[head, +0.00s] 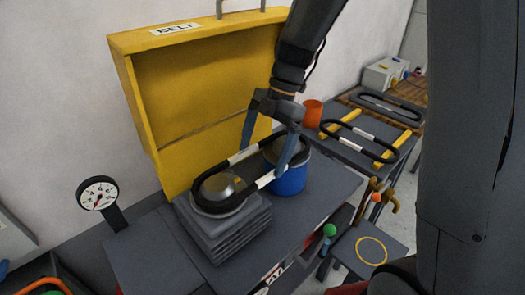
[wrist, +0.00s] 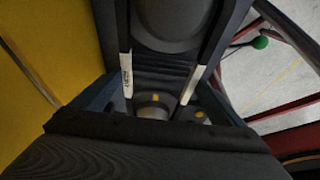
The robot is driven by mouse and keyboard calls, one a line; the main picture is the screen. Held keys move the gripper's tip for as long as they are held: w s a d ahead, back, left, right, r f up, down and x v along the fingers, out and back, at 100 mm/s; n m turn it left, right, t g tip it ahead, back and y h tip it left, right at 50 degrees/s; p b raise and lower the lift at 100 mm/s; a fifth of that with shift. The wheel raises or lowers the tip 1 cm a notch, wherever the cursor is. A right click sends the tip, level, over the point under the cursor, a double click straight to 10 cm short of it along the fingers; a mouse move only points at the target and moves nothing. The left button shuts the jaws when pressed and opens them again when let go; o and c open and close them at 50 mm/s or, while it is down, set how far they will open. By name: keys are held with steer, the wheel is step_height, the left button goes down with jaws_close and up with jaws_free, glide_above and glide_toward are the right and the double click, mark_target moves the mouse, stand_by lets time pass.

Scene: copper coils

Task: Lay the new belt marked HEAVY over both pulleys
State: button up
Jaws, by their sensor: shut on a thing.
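A black belt loop (head: 212,173) with white marks on both long sides is held by my gripper (head: 266,148), its blue fingers on either side of the loop. In the head view its left end appears around the metal-topped left pulley (head: 218,187) on a grey stepped block. Its right end is at the top of the blue right pulley (head: 289,181). I cannot tell whether it is seated or just above them. The wrist view shows both belt strands (wrist: 126,76) between the fingers (wrist: 158,98); the lettering is too small to read.
A yellow cover (head: 200,85) stands open behind the pulleys. A dial gauge (head: 98,194) is at left. An orange cup (head: 312,113) stands behind right. Another belt (head: 377,133) lies on yellow rails (head: 393,150) at right; a further loop (head: 388,108) lies beyond. The bench front left (head: 150,255) is clear.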

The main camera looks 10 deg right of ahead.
steer(key=o, duration=0.8)
steer(key=b+v, duration=0.2)
steer(key=v, duration=0.6)
steer(key=shift+s+f, duration=0.1)
